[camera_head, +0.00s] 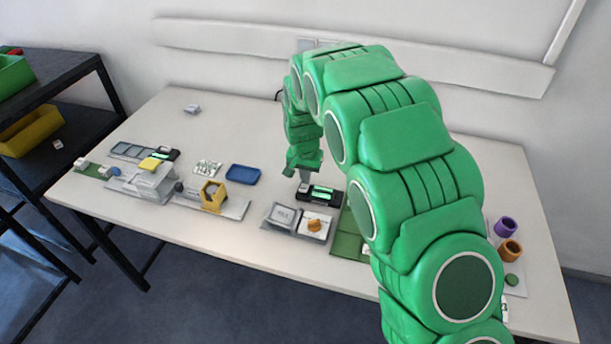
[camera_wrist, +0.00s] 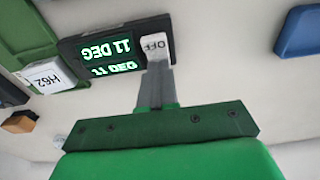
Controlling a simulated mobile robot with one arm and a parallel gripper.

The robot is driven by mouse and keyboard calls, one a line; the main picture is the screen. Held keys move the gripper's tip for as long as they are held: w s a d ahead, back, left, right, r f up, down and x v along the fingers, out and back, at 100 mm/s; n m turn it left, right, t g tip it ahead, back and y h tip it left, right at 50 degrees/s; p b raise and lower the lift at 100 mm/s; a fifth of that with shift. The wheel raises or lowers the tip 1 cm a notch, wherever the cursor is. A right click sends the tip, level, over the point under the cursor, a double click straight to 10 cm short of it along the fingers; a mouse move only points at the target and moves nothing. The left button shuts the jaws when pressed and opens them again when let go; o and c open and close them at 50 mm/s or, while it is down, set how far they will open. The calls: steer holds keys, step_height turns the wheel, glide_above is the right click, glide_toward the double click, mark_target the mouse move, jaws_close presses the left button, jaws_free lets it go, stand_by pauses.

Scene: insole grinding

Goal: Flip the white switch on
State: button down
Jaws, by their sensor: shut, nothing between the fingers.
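The white switch (camera_wrist: 156,46) carries the word OFF and sits at the end of a black device (camera_wrist: 112,52) with a lit green display reading 11 DEG, upside down in the wrist view. The device also shows in the head view (camera_head: 322,197) on the table, below my gripper (camera_head: 304,174). In the wrist view my gripper (camera_wrist: 155,66) has its grey fingers together, empty, with the tips right at the edge of the switch. I cannot tell whether they touch it. In the head view the switch is too small to make out clearly.
In the wrist view a white block marked H62 (camera_wrist: 48,76) lies beside the device, and a blue tray (camera_wrist: 300,30) is at upper right. In the head view, grey holders (camera_head: 283,216) stand in front, and purple (camera_head: 506,227) and orange (camera_head: 510,249) cups stand at right.

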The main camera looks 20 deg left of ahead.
mark_target(303, 188)
steer(key=shift+s, duration=0.3)
steer(key=shift+s+r, duration=0.15)
steer(key=shift+s, duration=0.35)
steer(key=shift+r, duration=0.1)
step_height(303, 188, up, 14)
steer(key=s, duration=0.2)
steer(key=shift+s+f, duration=0.2)
steer(key=shift+s, duration=0.05)
steer(key=shift+w, duration=0.15)
stand_by(0.3)
steer(key=shift+w+r+t, duration=0.1)
steer(key=shift+w+t, duration=0.3)
steer(key=shift+w, duration=0.1)
